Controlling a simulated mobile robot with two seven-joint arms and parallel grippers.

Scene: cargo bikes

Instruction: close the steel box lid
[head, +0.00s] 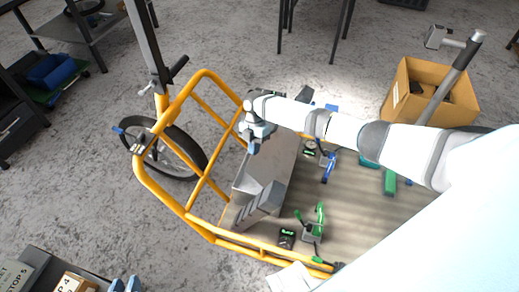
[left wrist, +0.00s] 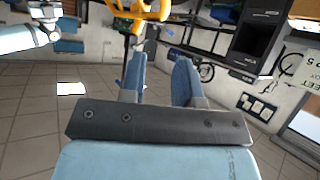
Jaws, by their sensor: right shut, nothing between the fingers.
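The grey steel box (head: 262,199) sits at the front end of the cargo bed, inside the orange rail frame. A flat grey panel (head: 283,160) shows beside it, partly behind my right arm; I cannot tell for sure whether it is the lid or how far the lid is open. My right gripper (head: 249,147) is shut and empty, above the box's far left side; whether it touches the box is unclear. My left gripper (head: 125,284) shows only its blue fingertips at the bottom left. In the left wrist view its fingers (left wrist: 158,75) are apart with nothing between them.
The orange frame (head: 150,185) surrounds the box's end of the bed. Green clamps (head: 319,218), a blue clamp (head: 328,168) and a small meter (head: 287,238) lie on the bed. A cardboard box (head: 400,100) stands at the right. Boxes (head: 72,284) lie near my left gripper.

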